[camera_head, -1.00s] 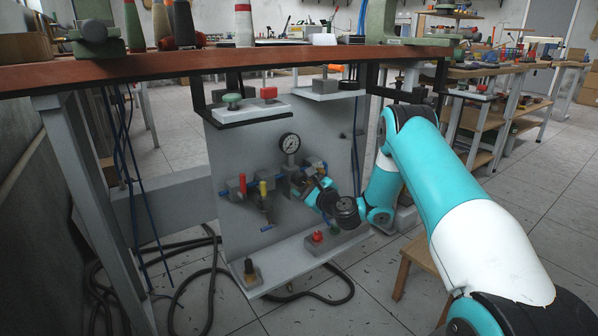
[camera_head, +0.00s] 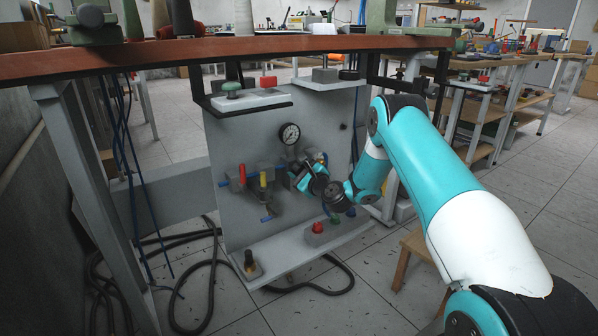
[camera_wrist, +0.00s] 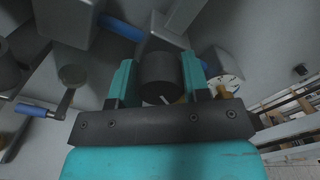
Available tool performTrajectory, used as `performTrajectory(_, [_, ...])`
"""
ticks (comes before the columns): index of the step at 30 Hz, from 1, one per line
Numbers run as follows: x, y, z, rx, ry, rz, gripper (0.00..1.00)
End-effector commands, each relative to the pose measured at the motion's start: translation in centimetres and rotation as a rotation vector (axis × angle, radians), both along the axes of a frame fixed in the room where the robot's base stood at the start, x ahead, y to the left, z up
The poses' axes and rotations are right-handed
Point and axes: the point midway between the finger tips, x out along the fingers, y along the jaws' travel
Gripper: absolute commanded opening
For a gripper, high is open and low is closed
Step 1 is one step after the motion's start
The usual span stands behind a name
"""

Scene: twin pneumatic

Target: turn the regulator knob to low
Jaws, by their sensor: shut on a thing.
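The regulator knob (camera_wrist: 160,72) is a dark cylinder with a white pointer mark near its lower edge in the wrist view. My gripper (camera_wrist: 159,82) has its teal fingers on either side of the knob, shut on it. In the head view my gripper (camera_head: 302,176) is at the grey panel, below the round pressure gauge (camera_head: 290,134), and my wrist mostly hides the knob. The gauge also shows partly in the wrist view (camera_wrist: 226,84), just right of the right finger. Which setting the mark points to cannot be read.
Left of the regulator are a red-handled valve (camera_head: 242,173) and a yellow-handled valve (camera_head: 263,179). Below, a lower shelf (camera_head: 285,250) bears a red button (camera_head: 318,227). The red-brown tabletop (camera_head: 200,50) overhangs the panel. Black hoses lie on the floor.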

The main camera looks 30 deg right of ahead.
Motion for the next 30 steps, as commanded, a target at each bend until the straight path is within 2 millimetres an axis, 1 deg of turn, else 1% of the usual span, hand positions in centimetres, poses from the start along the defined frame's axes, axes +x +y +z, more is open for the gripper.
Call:
performTrajectory(5, [-0.03,0.03,-0.06,-0.027,0.000,0.001,0.19])
performTrajectory(11, [-0.04,0.04,-0.11,-0.123,-0.003,0.000,0.20])
performTrajectory(17, [-0.05,0.05,-0.21,-0.286,-0.008,0.001,0.20])
performTrajectory(30, [-0.06,0.08,-0.34,-0.704,-0.023,0.001,0.20])
